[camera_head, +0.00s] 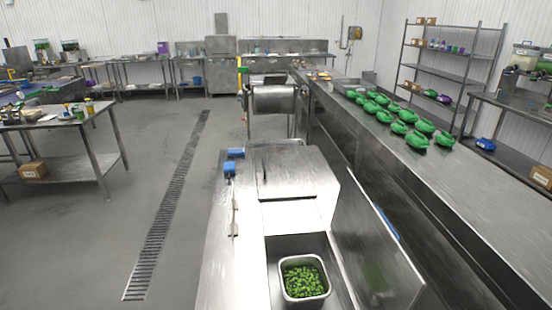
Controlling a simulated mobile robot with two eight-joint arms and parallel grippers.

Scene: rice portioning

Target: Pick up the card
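I cannot make out a card for certain in this view. On the left edge of the near steel counter (217,262) lie two small blue objects (230,168), too small to identify. A long, thin, pale utensil (235,218) lies in front of them. Neither of my grippers is in view.
A steel pan (307,298) of chopped green food sits in the counter's near well, with an upright steel panel (370,245) at its right. Several green bundles (417,140) lie on the long right counter (470,195). A side table (85,112) stands left. The floor (105,225) between is clear apart from a drain grate (168,215).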

